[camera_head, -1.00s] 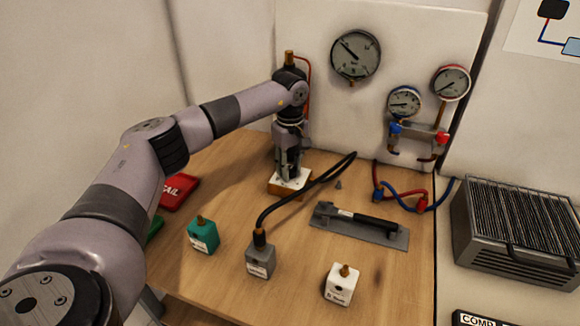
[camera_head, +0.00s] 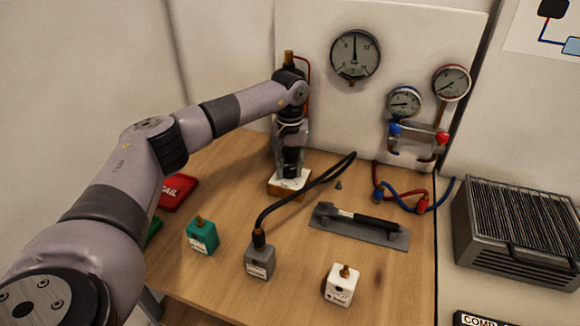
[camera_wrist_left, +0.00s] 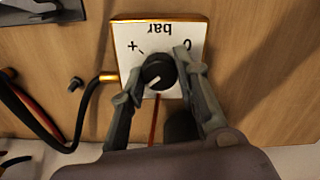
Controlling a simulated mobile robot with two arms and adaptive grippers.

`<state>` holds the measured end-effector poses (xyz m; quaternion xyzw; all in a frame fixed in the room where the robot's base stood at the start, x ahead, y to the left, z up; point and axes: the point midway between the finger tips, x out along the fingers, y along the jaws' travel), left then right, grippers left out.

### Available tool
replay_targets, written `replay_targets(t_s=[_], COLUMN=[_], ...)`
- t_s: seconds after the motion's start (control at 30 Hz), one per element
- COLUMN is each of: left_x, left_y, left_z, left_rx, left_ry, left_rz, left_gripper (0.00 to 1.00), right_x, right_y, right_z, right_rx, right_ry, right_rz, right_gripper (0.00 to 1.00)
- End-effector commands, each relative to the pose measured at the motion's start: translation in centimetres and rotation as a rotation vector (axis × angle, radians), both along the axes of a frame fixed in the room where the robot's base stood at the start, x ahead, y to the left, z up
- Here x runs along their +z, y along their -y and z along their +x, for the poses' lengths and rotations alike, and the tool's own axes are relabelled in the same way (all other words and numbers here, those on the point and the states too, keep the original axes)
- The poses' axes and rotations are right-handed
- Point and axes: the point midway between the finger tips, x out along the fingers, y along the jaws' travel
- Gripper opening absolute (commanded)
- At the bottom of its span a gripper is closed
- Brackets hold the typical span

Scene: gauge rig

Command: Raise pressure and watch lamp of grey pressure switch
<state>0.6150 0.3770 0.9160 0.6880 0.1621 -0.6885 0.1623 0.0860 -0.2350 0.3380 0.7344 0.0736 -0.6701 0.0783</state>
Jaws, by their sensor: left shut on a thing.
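The grey pressure switch (camera_head: 260,262) stands upright on the wooden bench, with a black hose (camera_head: 312,182) joined to its brass top. I cannot make out its lamp. The hose runs back to the white-topped regulator block (camera_head: 289,183). My left gripper (camera_head: 290,168) points down over this block. In the left wrist view its fingers (camera_wrist_left: 160,78) are shut on the black knob (camera_wrist_left: 157,70), between the "+" and "0" marks of the "bar" plate (camera_wrist_left: 125,37). The large gauge (camera_head: 355,55) on the white panel has its needle pointing nearly straight up. My right gripper is not in view.
A teal switch (camera_head: 202,236) and a white switch (camera_head: 341,285) stand either side of the grey one. A grey plate with a black-handled tool (camera_head: 358,222) lies behind. A red FAIL tray (camera_head: 178,191) is at left, a finned grey unit (camera_head: 518,232) at right.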

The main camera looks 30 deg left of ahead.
Motion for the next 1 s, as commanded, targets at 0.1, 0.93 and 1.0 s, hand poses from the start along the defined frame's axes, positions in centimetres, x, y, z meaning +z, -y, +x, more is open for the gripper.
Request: replay_targets(t_s=[0.1, 0.93, 1.0], left_x=[0.18, 0.09, 0.07], left_y=[-0.05, -0.04, -0.02], left_z=[0.12, 0.05, 0.04], left_rx=[-0.028, -0.048, -0.048], left_ry=[0.005, 0.002, 0.002], left_rz=[0.000, 0.000, 0.000], left_gripper=[0.01, 0.48, 0.49], right_x=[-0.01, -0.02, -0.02], right_y=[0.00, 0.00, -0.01], right_z=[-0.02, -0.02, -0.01], right_rx=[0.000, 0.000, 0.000], right_ry=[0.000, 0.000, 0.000], right_rz=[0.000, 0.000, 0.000], right_gripper=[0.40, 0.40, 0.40])
